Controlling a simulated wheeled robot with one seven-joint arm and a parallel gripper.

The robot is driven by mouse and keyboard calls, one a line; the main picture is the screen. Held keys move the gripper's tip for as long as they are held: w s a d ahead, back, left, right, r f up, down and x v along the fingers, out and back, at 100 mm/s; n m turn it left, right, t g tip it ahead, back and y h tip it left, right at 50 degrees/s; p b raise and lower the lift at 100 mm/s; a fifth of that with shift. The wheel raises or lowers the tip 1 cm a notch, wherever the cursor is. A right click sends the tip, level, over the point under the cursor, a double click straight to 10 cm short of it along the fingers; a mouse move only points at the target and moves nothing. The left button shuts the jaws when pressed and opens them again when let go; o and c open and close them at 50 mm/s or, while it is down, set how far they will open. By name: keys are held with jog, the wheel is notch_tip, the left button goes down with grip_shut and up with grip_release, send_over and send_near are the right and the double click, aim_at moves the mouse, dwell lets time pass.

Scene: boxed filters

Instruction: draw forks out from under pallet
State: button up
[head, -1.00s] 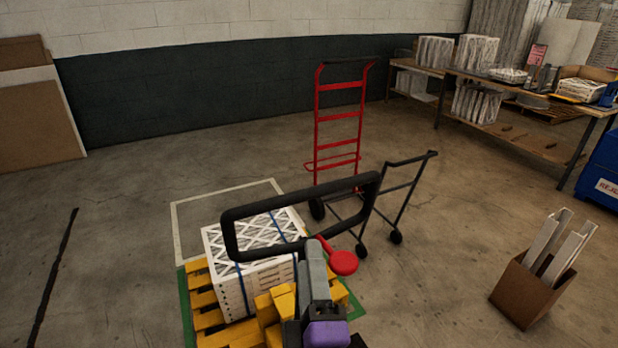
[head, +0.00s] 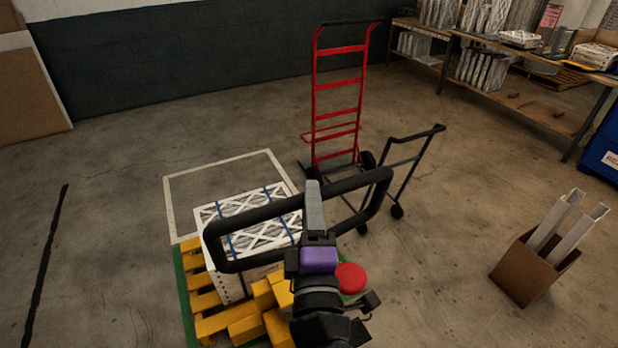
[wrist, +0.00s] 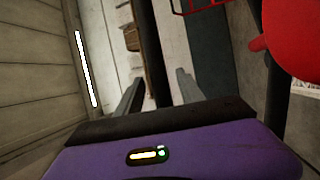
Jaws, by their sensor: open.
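The pallet jack's black loop handle (head: 235,265) stands in front of me, with a red round knob (head: 350,278) below it. My gripper (head: 314,190) overlaps the handle's right half. In the wrist view its two grey fingers (wrist: 158,82) are apart, with a black handle bar (wrist: 148,40) between them; I cannot tell whether they touch it. The red knob is at the upper right there (wrist: 292,38). The yellow slatted pallet (head: 205,302) carries a white filter stack (head: 222,285) with blue straps. The forks cannot be made out.
A red hand truck (head: 338,85) and a dark cart (head: 410,170) stand behind the handle. A brown carton (head: 530,270) with white pieces is at right. A workbench (head: 520,110) is at back right. Floor (head: 110,220) left of the pallet is clear.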

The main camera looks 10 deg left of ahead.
jog(key=p+x, duration=0.1)
jog(key=x, duration=0.3)
jog(key=shift+w, duration=0.25)
grip_shut()
dwell(1.3)
